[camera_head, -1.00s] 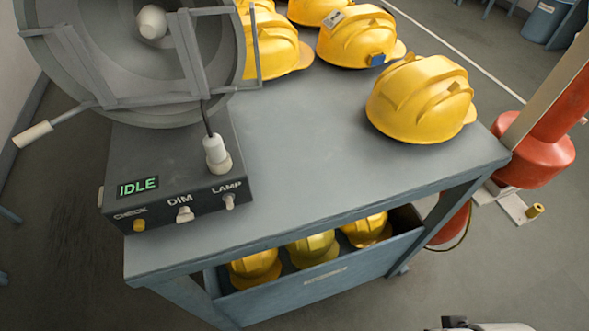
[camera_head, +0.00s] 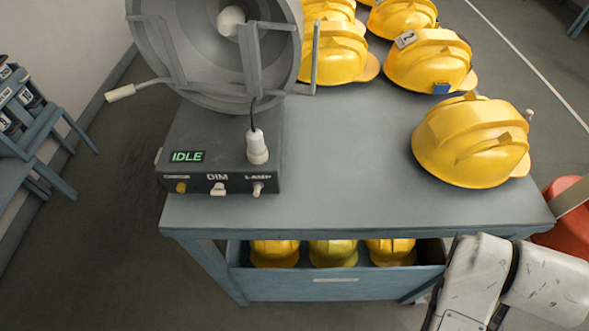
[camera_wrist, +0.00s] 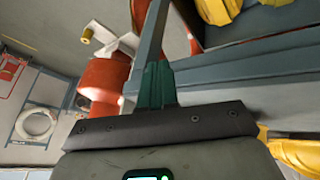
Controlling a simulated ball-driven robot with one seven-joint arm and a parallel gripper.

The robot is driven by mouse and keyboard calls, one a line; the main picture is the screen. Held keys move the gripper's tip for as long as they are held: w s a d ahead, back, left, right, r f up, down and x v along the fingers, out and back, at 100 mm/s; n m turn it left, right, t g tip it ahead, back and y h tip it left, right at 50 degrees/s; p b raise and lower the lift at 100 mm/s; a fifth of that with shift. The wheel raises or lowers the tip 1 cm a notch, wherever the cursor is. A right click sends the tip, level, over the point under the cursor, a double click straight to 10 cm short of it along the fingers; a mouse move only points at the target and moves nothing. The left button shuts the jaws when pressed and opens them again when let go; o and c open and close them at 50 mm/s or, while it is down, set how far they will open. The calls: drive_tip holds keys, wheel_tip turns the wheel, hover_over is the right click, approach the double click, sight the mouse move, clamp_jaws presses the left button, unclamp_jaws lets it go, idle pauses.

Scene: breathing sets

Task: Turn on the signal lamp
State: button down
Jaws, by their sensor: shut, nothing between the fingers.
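The signal lamp (camera_head: 215,75), a big grey round lamp with a pale bulb, stands at the table's left end in the head view. Its dark control box (camera_head: 190,150) has a green display (camera_head: 187,156) reading IDLE. The box front has a yellow button (camera_head: 181,188), a white DIM control (camera_head: 217,188) and a small toggle (camera_head: 258,188) labelled LAMP. A cable runs to a white plug on top of the box. My gripper (camera_wrist: 156,85) shows in the wrist view with dark green fingers shut and empty. It is away from the box, which that view does not show.
The grey table (camera_head: 340,195) is bare between the box and a yellow helmet (camera_head: 470,142). More helmets stand behind, and several lie in the drawer (camera_head: 335,287) below. My arm is at the lower right. A red object (camera_head: 570,210) stands beyond the table's right end.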

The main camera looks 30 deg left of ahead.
drive_tip(key=w+a+r, duration=0.4)
drive_tip(key=a+r, duration=0.1)
drive_tip(key=a, duration=0.5)
wheel_tip(320, 180, up, 12)
drive_tip(key=f+n+g+y, duration=0.1)
drive_tip(key=n+g+y, duration=0.2)
drive_tip(key=n+g, duration=0.15)
hover_over(256, 189)
drive_tip(key=s, duration=0.2)
drive_tip(key=shift+r, duration=0.25)
drive_tip(key=shift+f, duration=0.1)
drive_tip(key=f, duration=0.3)
drive_tip(key=w+f+p, duration=0.1)
drive_tip(key=f, duration=0.5)
drive_tip(key=shift+w+f+p, duration=0.2)
drive_tip(key=shift+f+p, duration=0.15)
drive_tip(key=shift+p, duration=0.05)
